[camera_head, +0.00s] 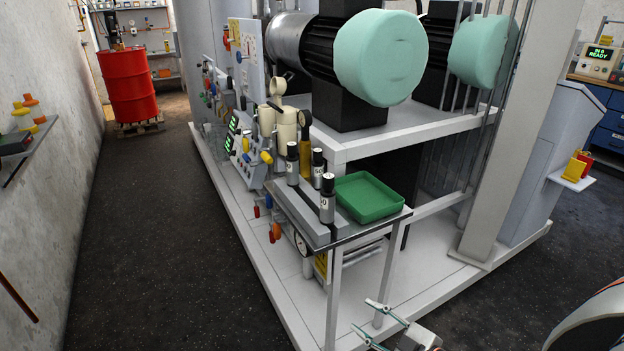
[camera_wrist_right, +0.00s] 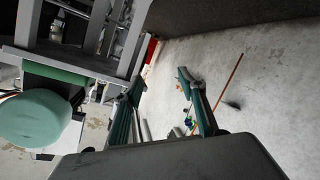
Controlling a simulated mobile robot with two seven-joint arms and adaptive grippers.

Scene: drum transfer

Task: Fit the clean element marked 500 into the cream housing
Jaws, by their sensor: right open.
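The labels are too small to read surely, so I cannot tell which is 500. Cream housings (camera_head: 287,128) stand behind the rack on the machine's side; their insides are hidden. My right gripper (camera_head: 368,320) is open and empty, low in front of the table and apart from it. Its spread fingers also show in the right wrist view (camera_wrist_right: 160,86). My left gripper is not in view.
A green tray (camera_head: 368,193) lies on the table right of the rack. Valves and gauges crowd the machine's side by the housings. A red drum (camera_head: 128,85) stands far back on a pallet. The dark floor (camera_head: 140,240) at left is clear.

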